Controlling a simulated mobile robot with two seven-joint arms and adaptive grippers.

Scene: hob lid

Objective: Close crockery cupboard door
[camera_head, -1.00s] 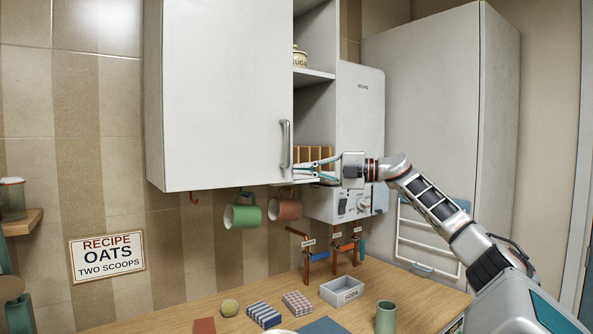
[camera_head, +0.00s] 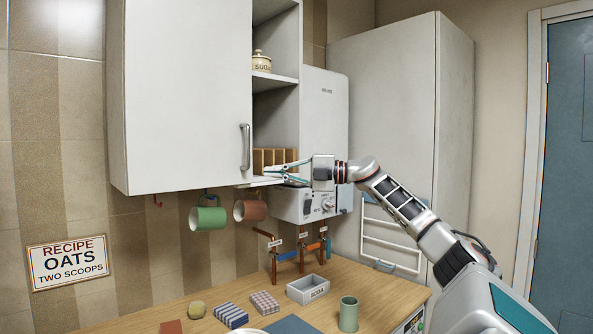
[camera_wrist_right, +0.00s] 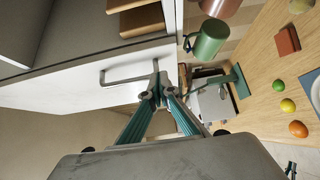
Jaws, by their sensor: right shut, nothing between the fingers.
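The white crockery cupboard (camera_head: 276,40) hangs on the tiled wall. Its door (camera_head: 185,100) stands partly open, with the grey bar handle (camera_head: 245,147) near its right edge. The inside shows to the right of that edge. My right gripper (camera_head: 270,176) is shut and empty, by the lower right corner of the door, below and right of the handle. In the right wrist view the fingertips (camera_wrist_right: 158,88) lie close to the handle (camera_wrist_right: 135,73); I cannot tell whether they touch the door. My left gripper is out of view.
A sugar jar (camera_head: 261,61) and a wooden rack (camera_head: 272,158) are inside the cupboard. Green (camera_head: 208,217) and brown (camera_head: 251,209) mugs hang below. A boiler (camera_head: 325,120) stands right of it. The worktop (camera_head: 155,318) holds a soda tray (camera_head: 308,289) and a green cup (camera_head: 348,314).

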